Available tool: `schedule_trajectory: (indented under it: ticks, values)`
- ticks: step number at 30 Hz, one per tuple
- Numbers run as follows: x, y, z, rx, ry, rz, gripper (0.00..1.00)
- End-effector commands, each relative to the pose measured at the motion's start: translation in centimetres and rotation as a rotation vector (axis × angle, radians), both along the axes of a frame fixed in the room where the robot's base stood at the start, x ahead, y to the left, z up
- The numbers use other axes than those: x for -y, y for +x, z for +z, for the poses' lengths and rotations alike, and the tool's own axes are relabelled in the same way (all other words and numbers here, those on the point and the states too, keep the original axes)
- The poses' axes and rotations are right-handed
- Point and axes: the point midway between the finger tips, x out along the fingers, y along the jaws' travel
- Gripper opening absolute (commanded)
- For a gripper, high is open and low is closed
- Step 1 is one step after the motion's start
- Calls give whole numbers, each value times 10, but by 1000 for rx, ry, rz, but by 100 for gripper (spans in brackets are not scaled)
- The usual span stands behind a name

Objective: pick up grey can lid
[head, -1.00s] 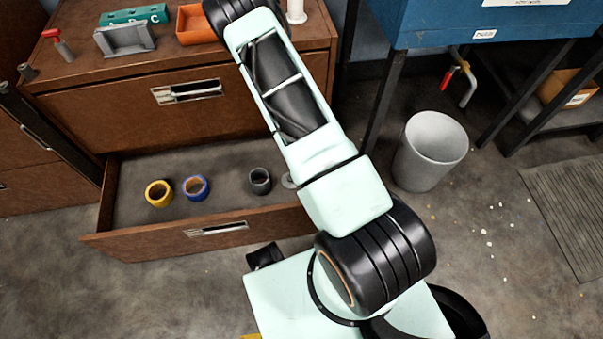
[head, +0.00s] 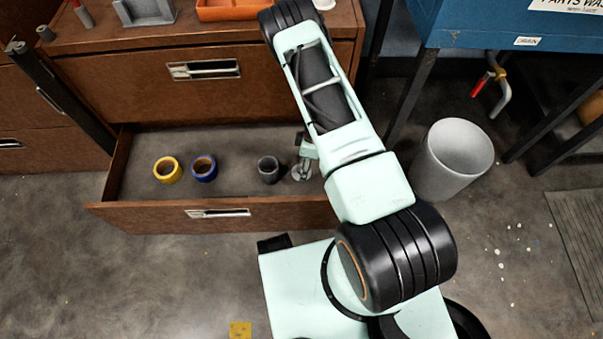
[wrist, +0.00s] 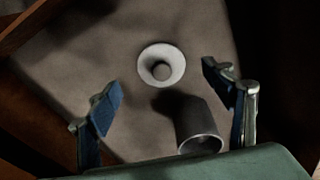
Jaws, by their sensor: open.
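The grey can lid (wrist: 161,74) is a pale round disc with a darker knob in its middle. It lies flat on the drawer floor in the wrist view. My gripper (wrist: 160,92) is open, with one blue-padded finger on each side of the picture and the lid beyond and between them, apart from both. In the head view my gripper (head: 304,158) reaches down into the right part of the open drawer and partly hides the lid. A dark grey cylinder (wrist: 198,122) stands close to the lid, near the right finger in the wrist view.
The open drawer (head: 150,217) also holds a yellow ring (head: 167,170) and a blue ring (head: 204,168), left of the grey cylinder. The drawer walls bound the space. A grey bin (head: 455,160) stands on the floor to the right. The cabinet top holds an orange tray (head: 230,8).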

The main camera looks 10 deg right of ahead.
Motion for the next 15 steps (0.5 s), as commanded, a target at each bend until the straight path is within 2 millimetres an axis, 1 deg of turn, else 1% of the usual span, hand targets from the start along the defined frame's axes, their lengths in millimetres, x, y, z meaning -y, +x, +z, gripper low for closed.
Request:
schedule_trajectory:
  ticks: [4, 10, 12, 15]
  values:
    - [-4, 1, -14, 0, 1, 1, 75]
    - [-11, 3, -44, 0, 0, 0, 75]
    - [-12, 4, -50, 1, 0, 0, 75]
    - [-13, 5, -51, 2, 0, 0, 75]
